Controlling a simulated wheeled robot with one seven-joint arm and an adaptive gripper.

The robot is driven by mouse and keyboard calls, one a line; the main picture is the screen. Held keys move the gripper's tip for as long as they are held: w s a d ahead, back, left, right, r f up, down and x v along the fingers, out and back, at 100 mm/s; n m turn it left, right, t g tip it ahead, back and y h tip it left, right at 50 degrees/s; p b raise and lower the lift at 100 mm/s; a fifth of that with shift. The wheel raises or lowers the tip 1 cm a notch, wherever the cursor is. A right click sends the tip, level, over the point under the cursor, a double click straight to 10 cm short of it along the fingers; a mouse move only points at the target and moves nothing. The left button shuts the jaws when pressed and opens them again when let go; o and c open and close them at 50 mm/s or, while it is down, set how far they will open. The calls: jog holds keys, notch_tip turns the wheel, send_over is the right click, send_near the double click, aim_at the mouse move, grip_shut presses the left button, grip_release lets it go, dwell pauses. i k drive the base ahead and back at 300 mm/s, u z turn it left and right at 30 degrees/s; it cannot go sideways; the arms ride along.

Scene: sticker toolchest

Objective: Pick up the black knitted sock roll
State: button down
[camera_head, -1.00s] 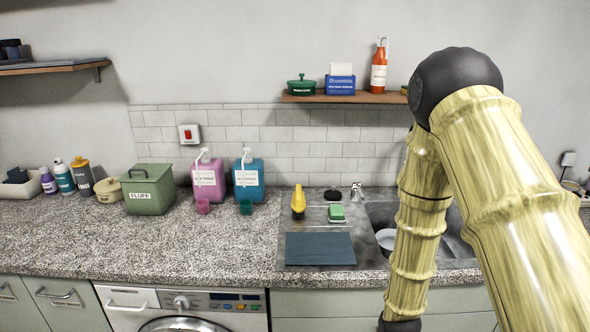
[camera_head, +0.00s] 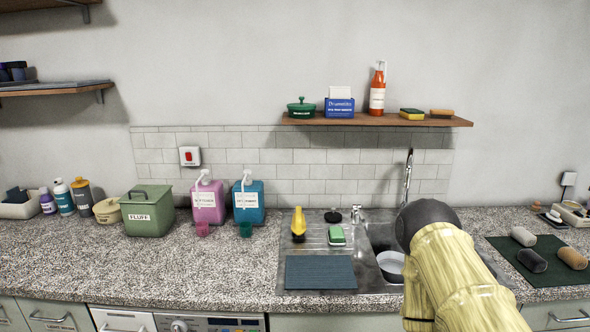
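A dark, near-black roll (camera_head: 532,260) lies on a dark green mat (camera_head: 545,285) on the counter at the far right. It looks like the black sock roll, but the knit is too small to make out. A light grey roll (camera_head: 523,236) lies just behind it, and a tan roll (camera_head: 572,258) lies to its right. My arm rises at the lower right, in front of the sink and left of the mat. My gripper is out of the picture.
The sink (camera_head: 384,240) with a pale bowl (camera_head: 391,266) is left of the mat, partly hidden by my arm. A shelf (camera_head: 380,119) hangs above it. The counter's left front is clear.

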aim_at(530, 259)
jog(key=z, duration=2.75)
jog(key=i, duration=1.35)
jog(key=u, duration=2.15)
